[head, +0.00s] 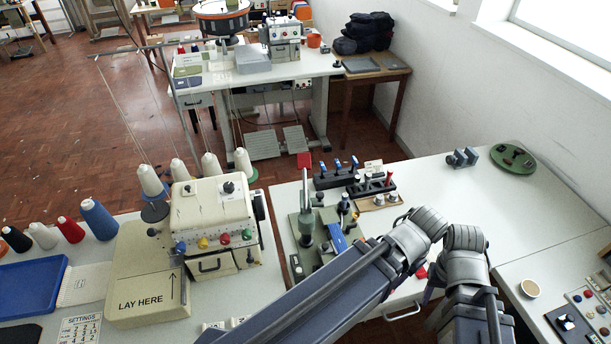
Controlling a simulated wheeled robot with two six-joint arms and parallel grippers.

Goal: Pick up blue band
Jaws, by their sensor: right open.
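A blue strip (338,239) shows beside the green hand press on the right-hand table; I cannot tell for sure that it is the blue band. My right arm reaches across the lower right of the head view and passes in front of the table's front edge. Its gripper's fingers are mostly hidden by the arm links, and I see nothing held. My left gripper is not in the picture.
The green press (306,228) and a rack of blue-handled tools (336,176) stand near the strip. A cream machine (214,222) and a blue tray (32,290) are to the left. A green disc (512,158) lies far right. The white table (470,195) is clear in its middle.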

